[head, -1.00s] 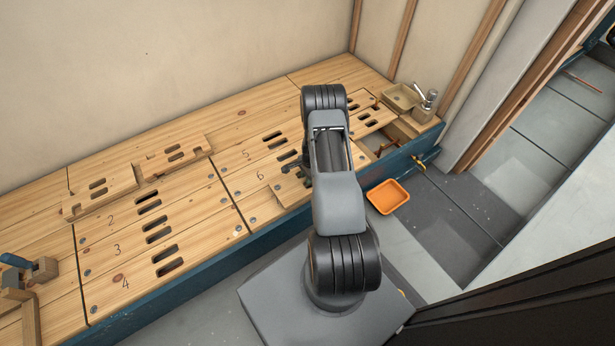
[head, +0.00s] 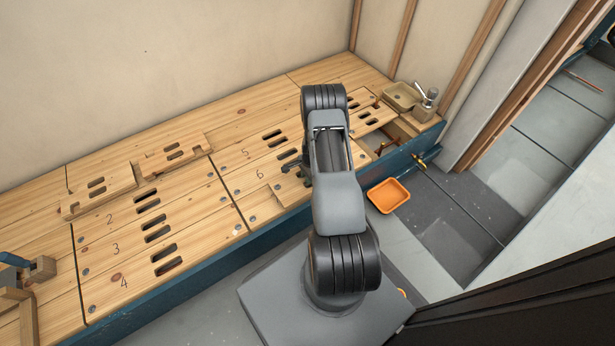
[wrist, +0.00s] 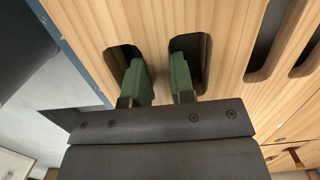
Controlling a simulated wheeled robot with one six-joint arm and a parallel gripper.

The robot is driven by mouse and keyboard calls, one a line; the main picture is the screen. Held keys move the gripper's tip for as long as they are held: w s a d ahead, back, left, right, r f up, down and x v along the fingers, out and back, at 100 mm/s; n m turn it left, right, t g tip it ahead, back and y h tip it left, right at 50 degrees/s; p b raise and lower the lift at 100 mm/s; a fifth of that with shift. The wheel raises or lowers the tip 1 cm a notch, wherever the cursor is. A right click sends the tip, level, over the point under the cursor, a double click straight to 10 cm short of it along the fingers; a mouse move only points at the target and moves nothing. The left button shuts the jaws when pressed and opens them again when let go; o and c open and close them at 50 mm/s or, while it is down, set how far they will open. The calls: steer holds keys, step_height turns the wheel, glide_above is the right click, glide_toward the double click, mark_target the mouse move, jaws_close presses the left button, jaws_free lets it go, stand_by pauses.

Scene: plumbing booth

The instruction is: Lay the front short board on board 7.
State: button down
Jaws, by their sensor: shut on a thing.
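My gripper (wrist: 160,82) has its two green fingers in two neighbouring slots of a pale wooden board, closed on the wood strip between them. This looks like the front short board (wrist: 150,25). In the head view my arm hides most of my gripper and the board; a piece of wood (head: 289,191) shows beside the arm, near the number 6. I see no number 7; board 7 cannot be made out, and my arm covers part of that area. Whether the held board touches the boards below cannot be told.
Two notched, slotted short boards (head: 98,196) (head: 174,158) lie on the bench at left. Numbered, slotted bench boards (head: 190,215) run along it. An orange tray (head: 388,195) lies on the floor.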

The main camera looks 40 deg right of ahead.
steer(key=shift+f, duration=0.2)
steer(key=c, duration=0.9)
jaws_free()
